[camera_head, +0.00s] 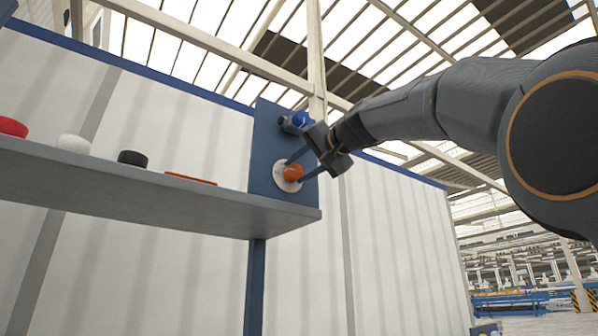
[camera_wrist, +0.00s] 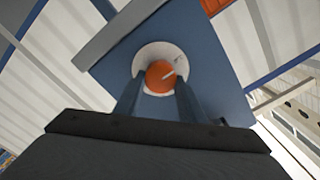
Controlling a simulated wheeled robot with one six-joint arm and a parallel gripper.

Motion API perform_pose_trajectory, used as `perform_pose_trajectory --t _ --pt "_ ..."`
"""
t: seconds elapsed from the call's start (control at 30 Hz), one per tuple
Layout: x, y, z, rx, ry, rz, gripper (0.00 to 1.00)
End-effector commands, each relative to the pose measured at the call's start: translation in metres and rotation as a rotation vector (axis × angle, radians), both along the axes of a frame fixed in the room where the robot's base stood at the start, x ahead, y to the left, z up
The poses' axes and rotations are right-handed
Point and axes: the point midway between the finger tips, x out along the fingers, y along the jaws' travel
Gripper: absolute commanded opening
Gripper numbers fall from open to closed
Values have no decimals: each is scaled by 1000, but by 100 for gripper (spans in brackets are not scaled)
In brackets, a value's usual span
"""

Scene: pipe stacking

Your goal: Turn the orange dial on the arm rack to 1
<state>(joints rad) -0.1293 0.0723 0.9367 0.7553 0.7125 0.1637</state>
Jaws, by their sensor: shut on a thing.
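The orange dial (camera_head: 292,172) sits on a round white plate (camera_head: 281,184) on the blue end panel of the rack (camera_head: 264,150). My gripper (camera_head: 292,168) reaches in from the right, with its fingers at the dial. In the wrist view the dial (camera_wrist: 160,76) lies between the tips of my two blue fingers (camera_wrist: 158,88), which are shut on it. A pale pointer line on the dial slants up to the right. Marks on the white plate (camera_wrist: 146,57) are too small to read.
A blue knob (camera_head: 299,119) sits on the panel above the dial, close to my gripper. A grey shelf (camera_head: 150,190) runs left from the panel. It holds a red piece (camera_head: 12,127), a white piece (camera_head: 73,143), a black piece (camera_head: 132,158) and a flat orange piece (camera_head: 190,178).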

Motion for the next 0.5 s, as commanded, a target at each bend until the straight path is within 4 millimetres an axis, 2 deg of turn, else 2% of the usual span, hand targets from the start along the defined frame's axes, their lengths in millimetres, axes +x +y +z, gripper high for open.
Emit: perform_pose_trajectory --t 0.47,0.5 --pt "0 1 -2 -14 -5 2 14" --pt "0 1 -2 -14 -5 2 41"
